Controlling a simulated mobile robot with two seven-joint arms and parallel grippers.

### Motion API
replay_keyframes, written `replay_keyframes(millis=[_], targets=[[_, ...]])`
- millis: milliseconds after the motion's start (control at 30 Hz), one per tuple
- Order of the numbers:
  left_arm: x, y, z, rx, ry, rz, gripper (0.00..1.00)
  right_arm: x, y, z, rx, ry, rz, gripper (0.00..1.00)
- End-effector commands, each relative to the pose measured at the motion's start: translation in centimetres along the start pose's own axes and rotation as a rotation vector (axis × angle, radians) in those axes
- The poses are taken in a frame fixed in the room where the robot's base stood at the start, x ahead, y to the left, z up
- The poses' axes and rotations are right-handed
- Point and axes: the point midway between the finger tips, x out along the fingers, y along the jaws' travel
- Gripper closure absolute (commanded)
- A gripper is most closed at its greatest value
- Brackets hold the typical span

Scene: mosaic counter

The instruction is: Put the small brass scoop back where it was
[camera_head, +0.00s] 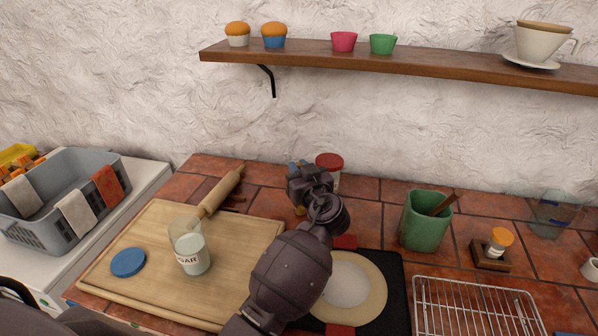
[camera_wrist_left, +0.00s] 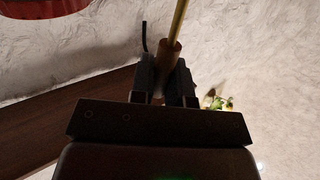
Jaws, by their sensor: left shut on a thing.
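My left gripper (camera_head: 308,180) is above the back of the tiled counter, in front of a red-lidded jar (camera_head: 329,162). In the left wrist view the gripper (camera_wrist_left: 165,85) is shut on the brown handle of the brass scoop (camera_wrist_left: 178,28); its thin brass shaft runs up out of the frame, and the bowl is not seen there. In the head view my gripper hides most of the scoop. An open sugar jar (camera_head: 193,257) stands on the wooden board (camera_head: 150,235), its blue lid (camera_head: 128,262) lying beside it. My right gripper is not in view.
A rolling pin (camera_head: 219,193) lies at the board's back edge. A green pot (camera_head: 425,222), an orange-lidded jar (camera_head: 498,240) and a wire rack (camera_head: 475,306) are at right. A plate (camera_head: 373,297) lies on a dark mat. A shelf (camera_head: 400,61) runs above.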

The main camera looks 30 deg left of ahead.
Motion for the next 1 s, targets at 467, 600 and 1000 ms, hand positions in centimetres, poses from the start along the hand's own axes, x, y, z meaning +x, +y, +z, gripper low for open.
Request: replay_keyframes(millis=[467, 600, 1000], targets=[[0.0, 0.0, 0.7, -0.001, 0.002, 0.001, 1.00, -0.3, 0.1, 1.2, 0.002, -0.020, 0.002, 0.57], [0.0, 0.0, 0.8, -0.001, 0.001, 0.000, 0.76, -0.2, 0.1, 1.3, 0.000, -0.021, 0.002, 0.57], [0.0, 0.0, 0.7, -0.001, 0.001, 0.000, 0.58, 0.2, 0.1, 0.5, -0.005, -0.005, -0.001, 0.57]])
